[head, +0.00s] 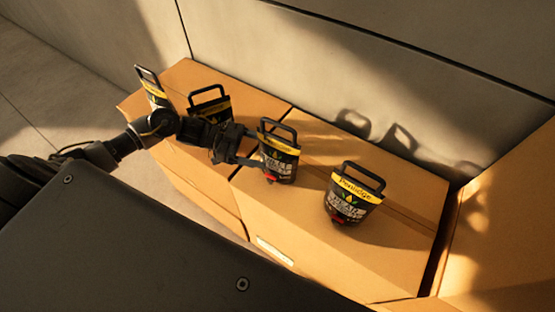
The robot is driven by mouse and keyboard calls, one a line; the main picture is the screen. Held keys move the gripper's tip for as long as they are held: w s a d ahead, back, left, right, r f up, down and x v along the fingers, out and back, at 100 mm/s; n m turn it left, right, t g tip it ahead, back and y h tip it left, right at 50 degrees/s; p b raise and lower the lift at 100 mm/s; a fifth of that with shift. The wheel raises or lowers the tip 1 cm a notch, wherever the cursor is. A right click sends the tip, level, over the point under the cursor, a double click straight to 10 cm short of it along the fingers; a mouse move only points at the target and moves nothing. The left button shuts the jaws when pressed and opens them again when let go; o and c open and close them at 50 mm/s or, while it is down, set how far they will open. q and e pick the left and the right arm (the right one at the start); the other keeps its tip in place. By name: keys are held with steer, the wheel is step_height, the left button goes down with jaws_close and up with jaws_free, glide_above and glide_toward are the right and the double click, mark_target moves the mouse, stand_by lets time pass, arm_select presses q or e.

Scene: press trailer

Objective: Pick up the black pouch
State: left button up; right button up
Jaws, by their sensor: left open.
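Several black pouches with yellow bands and loop handles stand upright on cardboard boxes. One pouch (281,161) is right at the tips of my left gripper (256,149). Another pouch (352,200) stands to the right, apart from the gripper. Two more stand to the left: one pouch (211,104) behind my left forearm and one pouch (150,87) at the far left, each partly hidden by the arm. My left gripper is open, with its fingers pointing right at the near pouch. I cannot tell whether they touch it. My right gripper is out of view.
The pouches' cardboard boxes (285,222) stand side by side against a grey wall (330,60). A taller cardboard box (510,225) rises at the right. Bare box top lies around the rightmost pouch. Grey floor (50,95) shows at the left.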

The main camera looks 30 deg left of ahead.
mark_target(263, 144)
arm_select(q)
steer(key=x, duration=0.2)
steer(key=shift+w+d, duration=0.1)
steer(key=shift+d, duration=0.4)
steer(key=c, duration=0.5)
jaws_close()
steer(key=shift+w, duration=0.1)
steer(key=shift+r, duration=0.45)
step_height(263, 144, up, 3)
steer(key=shift+a+f, duration=0.15)
steer(key=shift+a, duration=0.05)
steer(key=s+a+r+p, duration=0.1)
steer(key=s+a+r, duration=0.8)
steer(key=s, duration=0.1)
steer(key=shift+r, duration=0.2)
arm_select(e)
steer(key=shift+a+r, duration=0.7)
steer(key=shift+a, duration=0.3)
